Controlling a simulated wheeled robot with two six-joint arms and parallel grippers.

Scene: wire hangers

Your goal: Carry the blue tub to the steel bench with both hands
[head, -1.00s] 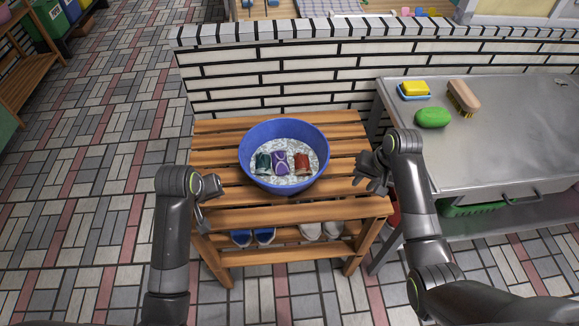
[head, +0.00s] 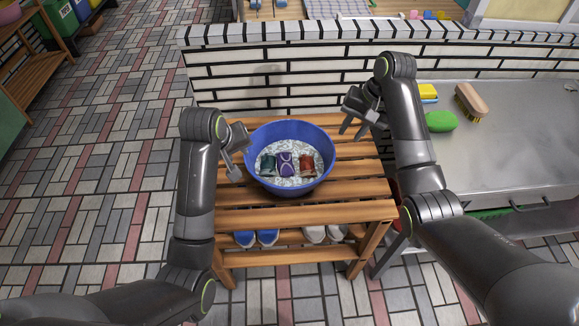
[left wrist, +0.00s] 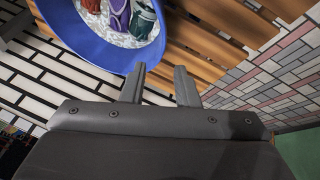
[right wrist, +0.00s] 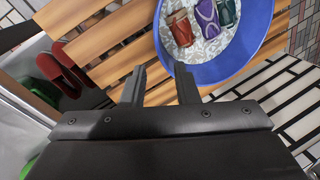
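The blue tub (head: 290,191) sits on the slatted wooden stand. Green, purple and red items lie in its foamy water. My left gripper (head: 231,160) is open just left of the tub's rim, above the slats. In the left wrist view the rim (left wrist: 92,52) passes close to one finger; contact cannot be told. My right gripper (head: 358,117) is open and empty beyond the tub's right side, above the slats, apart from the rim. The rim (right wrist: 228,70) shows ahead of its fingers in the right wrist view. The steel bench (head: 495,155) stands at the right.
A low brick wall (head: 290,75) runs behind the wooden stand (head: 300,212). Shoes (head: 257,238) sit on its lower shelf.

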